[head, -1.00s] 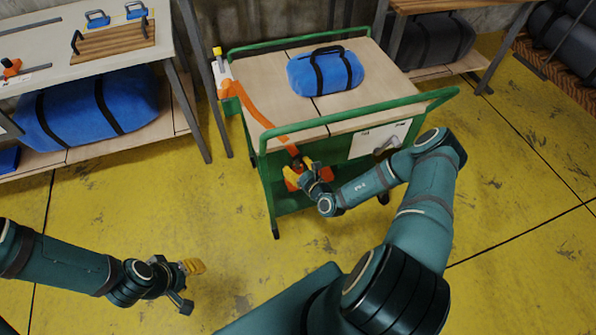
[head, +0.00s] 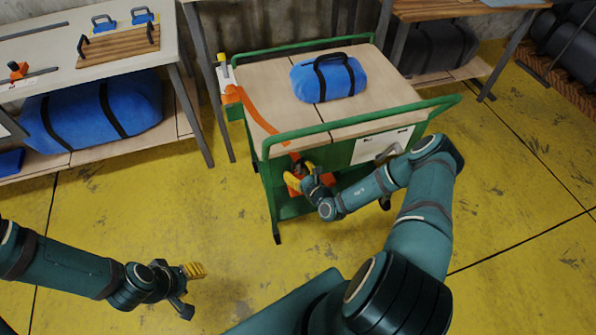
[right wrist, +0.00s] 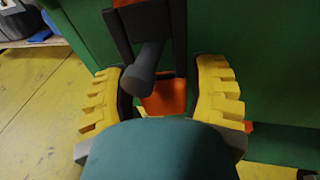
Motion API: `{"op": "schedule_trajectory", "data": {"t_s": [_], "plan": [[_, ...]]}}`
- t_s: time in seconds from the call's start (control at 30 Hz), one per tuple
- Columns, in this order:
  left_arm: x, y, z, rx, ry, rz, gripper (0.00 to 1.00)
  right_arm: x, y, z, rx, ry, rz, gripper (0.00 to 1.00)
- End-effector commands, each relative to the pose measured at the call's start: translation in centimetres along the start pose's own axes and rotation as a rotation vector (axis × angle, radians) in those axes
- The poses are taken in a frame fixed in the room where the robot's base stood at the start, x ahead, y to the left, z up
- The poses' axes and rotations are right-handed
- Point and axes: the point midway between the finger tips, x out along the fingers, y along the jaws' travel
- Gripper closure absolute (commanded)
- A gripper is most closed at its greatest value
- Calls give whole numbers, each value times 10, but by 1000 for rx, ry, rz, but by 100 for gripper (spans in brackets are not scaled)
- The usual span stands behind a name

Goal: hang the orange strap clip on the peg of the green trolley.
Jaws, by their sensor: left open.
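The green trolley (head: 270,185) stands ahead with a wooden top. An orange strap (head: 262,115) runs from its left corner across the top and down the front to the orange clip (head: 291,182). My right gripper (head: 304,176) is at the clip, partly covering it. In the right wrist view, its yellow fingers (right wrist: 164,88) stand apart on either side of the clip's orange part (right wrist: 165,97) and dark frame. A dark round peg (right wrist: 148,66) points out within that frame; whether the clip rests on it is unclear. My left gripper (head: 189,288) is open and empty above the floor.
A blue bag (head: 328,77) lies on the trolley top. A bench (head: 40,62) at left carries a wooden board (head: 118,44) and has a large blue bag (head: 90,112) beneath it. The yellow floor (head: 120,200) before the trolley is clear.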

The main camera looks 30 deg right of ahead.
Motion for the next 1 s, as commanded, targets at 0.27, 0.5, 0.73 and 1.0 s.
{"op": "schedule_trajectory", "data": {"t_s": [0.27,0.5,0.73,1.0], "plan": [[0,0,0,0,0,0,53,0,0,0,0,0,0,16],[0,0,0,0,0,0,53,-10,-1,0,0,1,-1,16],[0,0,0,0,0,0,53,-53,-1,-1,1,3,-1,16],[0,0,0,0,0,0,53,-102,0,0,0,2,0,16]]}}
